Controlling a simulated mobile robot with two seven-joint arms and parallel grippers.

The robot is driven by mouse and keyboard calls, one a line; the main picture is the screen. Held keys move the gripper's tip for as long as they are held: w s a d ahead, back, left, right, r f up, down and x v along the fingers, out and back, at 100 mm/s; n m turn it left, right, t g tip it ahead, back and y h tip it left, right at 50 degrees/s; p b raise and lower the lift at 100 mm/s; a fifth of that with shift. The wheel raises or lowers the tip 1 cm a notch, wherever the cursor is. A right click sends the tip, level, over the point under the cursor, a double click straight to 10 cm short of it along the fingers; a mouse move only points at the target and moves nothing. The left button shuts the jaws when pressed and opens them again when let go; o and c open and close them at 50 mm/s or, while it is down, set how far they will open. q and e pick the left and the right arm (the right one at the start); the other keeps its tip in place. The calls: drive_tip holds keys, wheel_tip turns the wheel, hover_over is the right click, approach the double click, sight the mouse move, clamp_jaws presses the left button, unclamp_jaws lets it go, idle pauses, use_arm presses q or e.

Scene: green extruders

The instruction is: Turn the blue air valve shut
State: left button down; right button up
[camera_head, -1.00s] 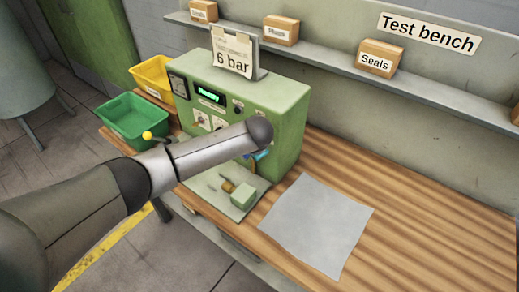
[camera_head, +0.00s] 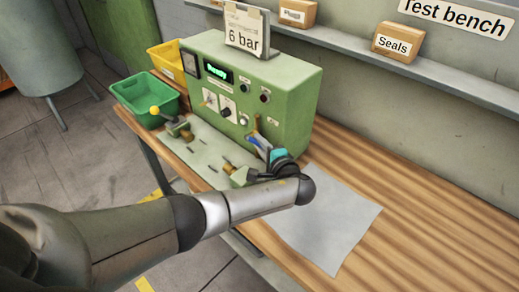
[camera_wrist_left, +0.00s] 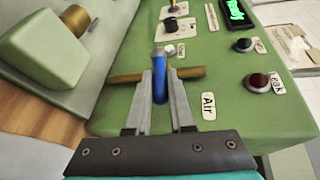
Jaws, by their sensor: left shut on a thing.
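The blue air valve handle (camera_wrist_left: 160,88) stands between the two fingers of my left gripper (camera_wrist_left: 165,75) in the left wrist view, lying lengthwise along them. The gripper is shut on it. A brass pipe (camera_wrist_left: 128,77) runs crosswise behind the handle, beside the "Air" label (camera_wrist_left: 208,106) on the green panel. In the head view the blue handle (camera_head: 258,142) shows at the lower right of the green test machine (camera_head: 294,108). My right gripper is not in view.
A grey plate (camera_head: 200,148) with fittings and a green block lies before the machine. Green (camera_head: 146,95) and yellow (camera_head: 168,60) bins stand left. A grey sheet (camera_head: 335,225) lies on the wooden bench (camera_head: 420,215); the bench's right side is clear.

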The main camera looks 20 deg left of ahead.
use_arm(q)
drive_tip(key=shift+f+m+t+y+b, duration=0.45)
drive_tip(key=shift+y+b, duration=0.25)
drive_tip(key=shift+b, duration=0.55)
drive_tip(key=c, duration=0.8)
unclamp_jaws()
drive_tip(key=v, duration=1.5)
drive_tip(key=shift+s+d+p, duration=0.1)
drive_tip(key=shift+d+p, duration=0.05)
drive_tip(key=shift+p, duration=0.25)
drive_tip(key=shift+f, duration=0.1)
